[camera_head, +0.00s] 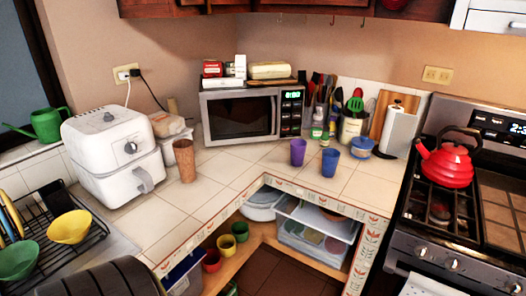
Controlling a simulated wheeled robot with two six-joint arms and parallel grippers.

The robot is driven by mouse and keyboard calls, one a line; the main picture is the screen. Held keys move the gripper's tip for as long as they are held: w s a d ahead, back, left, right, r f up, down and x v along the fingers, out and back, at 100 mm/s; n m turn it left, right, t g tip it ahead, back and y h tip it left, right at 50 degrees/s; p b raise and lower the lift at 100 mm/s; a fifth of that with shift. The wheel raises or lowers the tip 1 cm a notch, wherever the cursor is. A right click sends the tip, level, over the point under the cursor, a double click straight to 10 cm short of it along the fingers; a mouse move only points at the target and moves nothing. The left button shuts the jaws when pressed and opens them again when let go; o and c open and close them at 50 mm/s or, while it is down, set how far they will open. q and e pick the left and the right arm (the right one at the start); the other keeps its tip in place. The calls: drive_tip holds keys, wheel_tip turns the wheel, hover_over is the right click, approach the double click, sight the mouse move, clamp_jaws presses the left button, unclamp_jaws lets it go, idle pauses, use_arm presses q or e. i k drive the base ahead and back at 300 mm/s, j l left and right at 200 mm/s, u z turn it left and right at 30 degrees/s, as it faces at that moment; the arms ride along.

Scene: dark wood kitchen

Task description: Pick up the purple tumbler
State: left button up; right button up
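The purple tumbler (298,152) stands upright on the white tiled counter (226,172), in front of the microwave's right side and close to the counter's inner front edge. A blue tumbler (330,163) stands to its right, a little nearer to me, with a small gap between them. A brown tumbler (185,161) stands farther left, beside the air fryer. Neither of my grippers shows in the head view, so I cannot see whether they are open or shut.
A microwave (240,116) stands behind the tumblers, with a utensil holder (352,128) and a blue-lidded tub (361,147) to the right. A white air fryer (112,152) is at left. A red kettle (446,164) sits on the stove. Open shelves lie below the counter.

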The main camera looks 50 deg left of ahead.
sight(298, 154)
drive_tip(key=u, duration=1.25)
